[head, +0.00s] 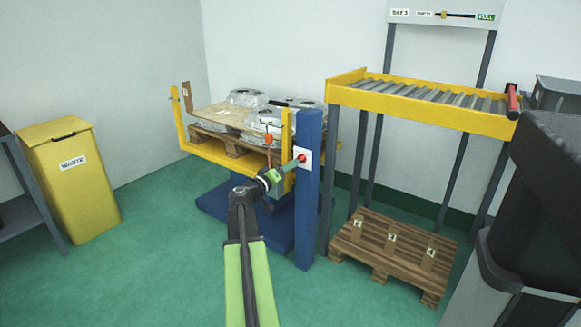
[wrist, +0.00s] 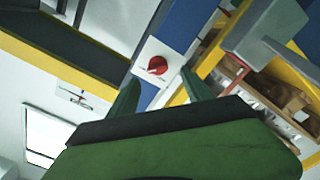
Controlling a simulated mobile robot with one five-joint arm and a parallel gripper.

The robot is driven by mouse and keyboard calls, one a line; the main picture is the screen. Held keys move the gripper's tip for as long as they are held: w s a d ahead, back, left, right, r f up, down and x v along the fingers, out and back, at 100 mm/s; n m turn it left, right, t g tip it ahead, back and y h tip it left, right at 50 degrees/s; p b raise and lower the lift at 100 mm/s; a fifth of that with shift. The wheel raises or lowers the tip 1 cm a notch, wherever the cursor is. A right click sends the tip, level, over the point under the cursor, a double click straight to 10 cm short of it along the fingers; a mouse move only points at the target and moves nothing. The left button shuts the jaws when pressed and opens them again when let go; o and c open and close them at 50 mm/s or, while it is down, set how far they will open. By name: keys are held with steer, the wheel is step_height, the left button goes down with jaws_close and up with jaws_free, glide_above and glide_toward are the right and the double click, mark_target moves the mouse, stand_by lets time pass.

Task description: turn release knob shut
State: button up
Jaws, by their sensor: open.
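The red release knob (wrist: 157,65) sits on a white plate (wrist: 150,53) fixed to a blue post (head: 306,190). In the wrist view the knob lies between and beyond the green fingers of my gripper (wrist: 163,95), which are apart and empty. In the head view my gripper (head: 290,166) reaches toward the post from the front left, and its tip is close to the white plate (head: 303,153). The knob is mostly hidden there behind the fingers. I cannot read the marks on the plate, nor tell the knob's exact setting.
A yellow-framed stand (head: 185,125) holds a wooden pallet with several castings (head: 248,97) behind my gripper. A roller conveyor (head: 425,98) stands to the right, with an empty pallet (head: 395,245) below. A yellow waste bin (head: 75,195) is at left. Green floor in front is clear.

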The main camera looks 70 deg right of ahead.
steer(key=v, duration=1.5)
steer(key=shift+a, duration=0.4)
steer(key=shift+w, duration=0.1)
stand_by(0.4)
